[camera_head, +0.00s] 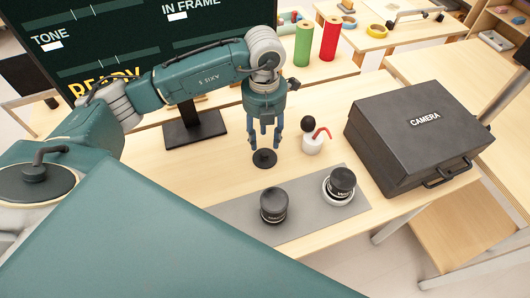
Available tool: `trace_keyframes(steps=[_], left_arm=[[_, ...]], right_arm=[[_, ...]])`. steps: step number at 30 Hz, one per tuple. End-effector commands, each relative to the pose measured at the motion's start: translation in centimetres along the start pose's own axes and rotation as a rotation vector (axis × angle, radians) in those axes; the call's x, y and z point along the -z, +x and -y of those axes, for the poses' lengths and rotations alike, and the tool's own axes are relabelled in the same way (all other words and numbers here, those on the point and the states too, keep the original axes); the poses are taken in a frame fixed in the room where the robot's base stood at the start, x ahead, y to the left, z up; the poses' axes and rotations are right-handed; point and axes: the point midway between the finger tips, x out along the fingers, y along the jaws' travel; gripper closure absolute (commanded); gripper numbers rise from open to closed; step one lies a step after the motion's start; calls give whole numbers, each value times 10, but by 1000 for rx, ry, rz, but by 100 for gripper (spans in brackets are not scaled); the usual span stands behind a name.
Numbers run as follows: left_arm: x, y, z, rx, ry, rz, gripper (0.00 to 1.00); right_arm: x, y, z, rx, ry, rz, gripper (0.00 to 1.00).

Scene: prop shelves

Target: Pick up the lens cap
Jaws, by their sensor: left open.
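The lens cap (264,159) looks like a small black disc with a raised knob, lying on the light wooden table. It is behind the grey mat (235,220). My left gripper (264,141) points down directly over the cap, its fingers open and spread. The fingertips are very near the cap; I cannot tell whether they touch it. My right gripper is not in view.
Two dark lenses, one (273,207) upright and one (341,183) with a white ring, stand on the mat. A black camera case (410,145) stands further right. A screen (110,30) is behind.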

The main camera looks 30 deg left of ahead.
Motion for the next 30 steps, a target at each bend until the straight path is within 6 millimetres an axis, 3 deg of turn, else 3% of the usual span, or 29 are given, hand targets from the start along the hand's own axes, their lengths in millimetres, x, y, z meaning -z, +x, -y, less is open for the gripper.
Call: trace_keyframes(steps=[5, 15, 24, 30], left_arm=[[0, 13, 0, 0, 0, 0, 59], [3, 57, 2, 1, -1, 0, 59], [2, 64, 2, 2, -1, 4, 59], [2, 64, 3, 2, -1, 4, 95]], right_arm=[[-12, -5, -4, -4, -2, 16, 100], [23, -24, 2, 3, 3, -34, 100], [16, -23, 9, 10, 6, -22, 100], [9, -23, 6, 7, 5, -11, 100]])
